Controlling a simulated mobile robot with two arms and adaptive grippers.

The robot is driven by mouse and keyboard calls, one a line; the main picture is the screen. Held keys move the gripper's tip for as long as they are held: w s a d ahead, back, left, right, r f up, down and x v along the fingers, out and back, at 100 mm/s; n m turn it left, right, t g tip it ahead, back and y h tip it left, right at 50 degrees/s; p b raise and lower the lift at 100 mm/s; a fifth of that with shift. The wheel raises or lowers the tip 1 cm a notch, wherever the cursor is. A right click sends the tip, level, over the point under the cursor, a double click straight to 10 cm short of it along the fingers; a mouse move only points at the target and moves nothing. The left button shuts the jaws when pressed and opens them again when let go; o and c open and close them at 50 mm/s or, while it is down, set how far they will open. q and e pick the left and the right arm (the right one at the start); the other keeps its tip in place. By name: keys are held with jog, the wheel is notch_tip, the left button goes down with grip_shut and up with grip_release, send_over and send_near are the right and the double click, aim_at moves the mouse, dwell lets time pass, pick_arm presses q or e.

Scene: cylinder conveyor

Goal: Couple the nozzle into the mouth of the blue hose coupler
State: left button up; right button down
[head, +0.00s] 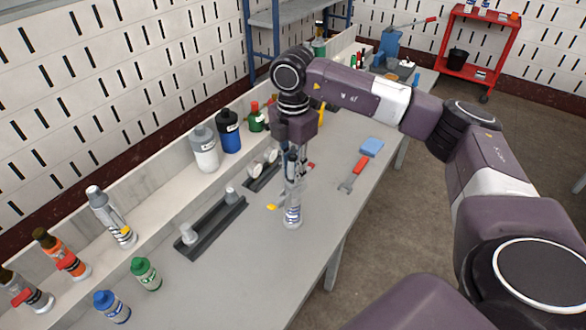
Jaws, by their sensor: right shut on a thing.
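My right gripper (292,178) points down over the grey workbench (255,270) and is shut on an upright silvery, clear-looking cylinder (292,215) with a dark striped band, probably the nozzle. Its lower end is at or just above the bench top; I cannot tell whether it touches. The gripper hides its upper part. A small blue-topped cylinder (111,306), possibly the blue hose coupler, is at the near left of the bench, well apart from the gripper. Its mouth cannot be made out. My left gripper is not in view.
A green-topped cylinder (146,273) is near the blue one. A dark rack (212,230) with pale pegs lies left of the gripper. Several bottles line the back ledge, including a blue bottle (229,131). A red-handled wrench (353,174) and blue block (372,147) lie right.

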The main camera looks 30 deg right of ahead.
jog(key=shift+f+b, duration=0.35)
jog(key=shift+f, duration=0.25)
jog(key=c, duration=1.7)
grip_release()
jog(key=shift+o, duration=0.2)
notch_tip(320, 180, up, 12)
